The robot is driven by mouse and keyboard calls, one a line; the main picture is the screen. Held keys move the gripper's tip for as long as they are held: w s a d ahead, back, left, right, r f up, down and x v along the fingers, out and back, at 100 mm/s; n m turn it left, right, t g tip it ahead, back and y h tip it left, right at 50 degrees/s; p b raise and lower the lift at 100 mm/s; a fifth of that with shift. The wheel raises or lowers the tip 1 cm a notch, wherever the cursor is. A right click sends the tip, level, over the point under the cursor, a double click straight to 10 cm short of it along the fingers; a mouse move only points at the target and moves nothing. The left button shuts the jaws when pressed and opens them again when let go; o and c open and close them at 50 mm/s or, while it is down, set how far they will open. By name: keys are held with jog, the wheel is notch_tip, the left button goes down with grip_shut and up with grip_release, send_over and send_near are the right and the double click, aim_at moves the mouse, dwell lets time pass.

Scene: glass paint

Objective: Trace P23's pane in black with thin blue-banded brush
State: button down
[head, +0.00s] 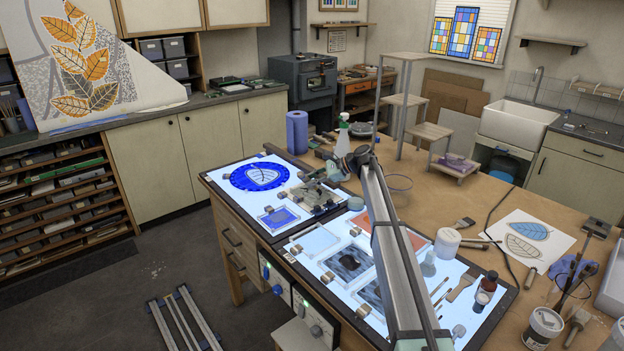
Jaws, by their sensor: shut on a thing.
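My arm reaches from the bottom over the light table (300,262). My gripper (316,196) is low over its far half, small and partly hidden among wrist parts. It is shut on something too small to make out. A round blue pane with a pale leaf shape (247,179) lies left of the gripper. A small blue pane (279,217) lies just in front of it. A pale pane (316,240) and a grey patterned pane (346,263) lie nearer. No P23 label is readable. Thin brushes (440,291) lie at the right; no blue band is discernible.
A spray bottle (342,138) and blue roll (297,132) stand behind. Small metal blocks surround the panes. Leaf drawings (527,240) lie on the bench.

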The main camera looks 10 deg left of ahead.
jog(key=shift+s+d, duration=0.1)
jog(key=shift+s, duration=0.5)
jog(key=shift+s+a, duration=0.3)
jog(key=shift+a, duration=0.15)
jog(key=shift+a, duration=0.1)
jog(key=shift+w+a+p, duration=0.3)
jog(key=shift+w+a, duration=0.05)
jog(key=shift+a, duration=0.55)
jog(key=shift+w+a+p, duration=0.25)
jog(key=shift+w+a, duration=0.1)
jog(key=shift+a, duration=0.5)
jog(key=shift+w+a, duration=0.2)
jog(key=shift+a, duration=0.4)
jog(key=shift+a, duration=0.1)
